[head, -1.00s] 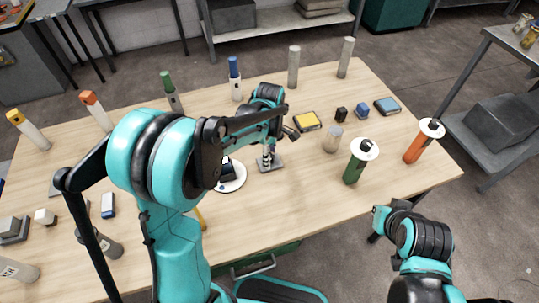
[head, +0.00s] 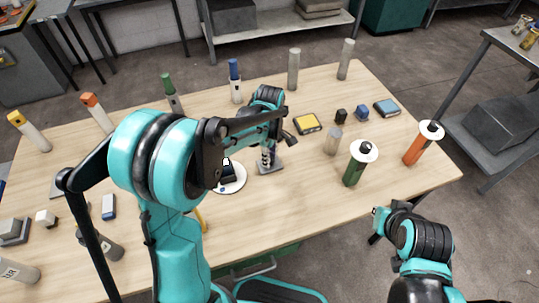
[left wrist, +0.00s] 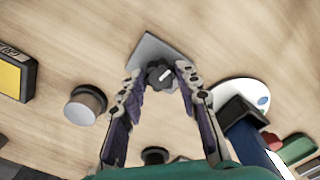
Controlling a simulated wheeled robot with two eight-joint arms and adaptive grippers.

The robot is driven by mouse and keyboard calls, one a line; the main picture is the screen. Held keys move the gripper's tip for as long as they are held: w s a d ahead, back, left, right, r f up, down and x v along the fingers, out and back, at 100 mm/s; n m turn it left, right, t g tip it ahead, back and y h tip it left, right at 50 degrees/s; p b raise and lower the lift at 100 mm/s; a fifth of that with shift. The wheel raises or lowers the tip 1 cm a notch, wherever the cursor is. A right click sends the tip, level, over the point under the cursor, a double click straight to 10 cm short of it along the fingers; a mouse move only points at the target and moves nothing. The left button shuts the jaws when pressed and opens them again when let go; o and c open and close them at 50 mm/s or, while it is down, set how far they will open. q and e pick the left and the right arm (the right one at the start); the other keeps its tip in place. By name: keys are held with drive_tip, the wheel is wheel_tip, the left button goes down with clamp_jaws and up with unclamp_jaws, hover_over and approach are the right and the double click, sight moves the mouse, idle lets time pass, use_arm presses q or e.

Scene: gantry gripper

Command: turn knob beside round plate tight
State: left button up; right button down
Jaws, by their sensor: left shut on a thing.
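The knob (left wrist: 160,75) is dark and lobed with a pale mark on its top. It stands on a square grey base plate (left wrist: 150,47), which also shows on the table in the head view (head: 271,167). The round white plate (head: 238,184) lies just left of the base in the head view; in the left wrist view the round plate (left wrist: 258,92) is at the right. My left gripper (left wrist: 158,73) is over the base, its two fingers shut on the knob from both sides. My right gripper (head: 377,226) is off the table's front edge; its fingers are too small to read.
A dark object sits on the round plate. A grey cylinder (head: 333,140), a green bottle (head: 355,165) and an orange bottle (head: 418,146) stand to the right. A yellow-topped box (head: 307,123) lies behind. The wooden table's front right (head: 310,205) is clear.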

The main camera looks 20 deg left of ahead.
use_arm(q)
drive_tip(key=m, duration=0.4)
drive_tip(key=shift+p, duration=0.3)
drive_tip(key=m, duration=0.9)
drive_tip(key=shift+m+p, duration=0.3)
drive_tip(key=shift+p, duration=0.1)
drive_tip(key=m, duration=1.2)
drive_tip(key=shift+m+p, duration=0.3)
drive_tip(key=m, duration=0.3)
drive_tip(key=shift+m, duration=2.2)
